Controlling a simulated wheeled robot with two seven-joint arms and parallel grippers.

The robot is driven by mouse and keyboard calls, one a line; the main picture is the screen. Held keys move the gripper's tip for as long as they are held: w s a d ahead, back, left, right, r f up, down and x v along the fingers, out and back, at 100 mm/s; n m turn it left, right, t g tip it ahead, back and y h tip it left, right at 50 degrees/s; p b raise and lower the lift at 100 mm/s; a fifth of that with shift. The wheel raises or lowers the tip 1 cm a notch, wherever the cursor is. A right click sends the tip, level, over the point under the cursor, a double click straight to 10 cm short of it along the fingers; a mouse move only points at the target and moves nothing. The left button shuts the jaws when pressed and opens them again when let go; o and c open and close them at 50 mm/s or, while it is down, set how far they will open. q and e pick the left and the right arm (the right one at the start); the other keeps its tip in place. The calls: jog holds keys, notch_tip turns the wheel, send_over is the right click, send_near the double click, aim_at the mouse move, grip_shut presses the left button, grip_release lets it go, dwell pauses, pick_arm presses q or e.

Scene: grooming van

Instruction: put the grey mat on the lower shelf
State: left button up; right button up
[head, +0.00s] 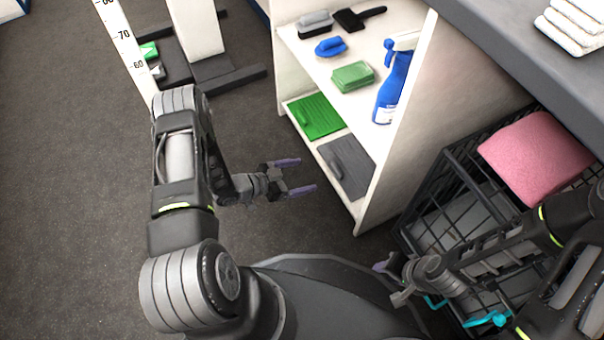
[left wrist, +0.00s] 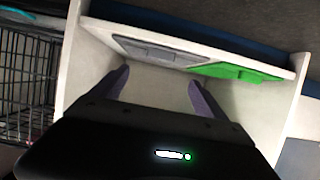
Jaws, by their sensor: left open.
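The grey mat (head: 347,166) lies flat on the lower shelf (head: 358,216), toward its near end, beside a green mat (head: 315,116). Both mats also show on the shelf in the left wrist view, the grey one (left wrist: 155,50) left of the green one (left wrist: 235,72). My left gripper (head: 306,174) is open and empty just outside the shelf's open front, facing it and apart from the grey mat. My right gripper (head: 391,279) is low beside the wire crate; its fingers are partly hidden and its opening is unclear.
A black wire crate (head: 408,238) stands at right with a pink cushion (head: 536,158).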

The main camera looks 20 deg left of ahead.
dwell(0.3)
pick_arm(q)
jog(key=s+d+r+n+g+y, duration=0.1)
jog(key=s+d+n+g+y, duration=0.1)
jog(key=s+d+n+g, duration=0.2)
jog(key=s+d+r+n+g+y, duration=0.1)
jog(key=s+d+n+g+y, duration=0.2)
jog(key=s+d+n, duration=0.3)
jog(key=s+d, duration=0.2)
jog(key=s, duration=0.2)
jog(key=s+d+g, duration=0.1)
jog(key=s+d, duration=0.1)
jog(key=s, duration=0.3)
jog(key=shift+s+d+r+g, duration=0.2)
jog(key=shift+d+r+g, duration=0.1)
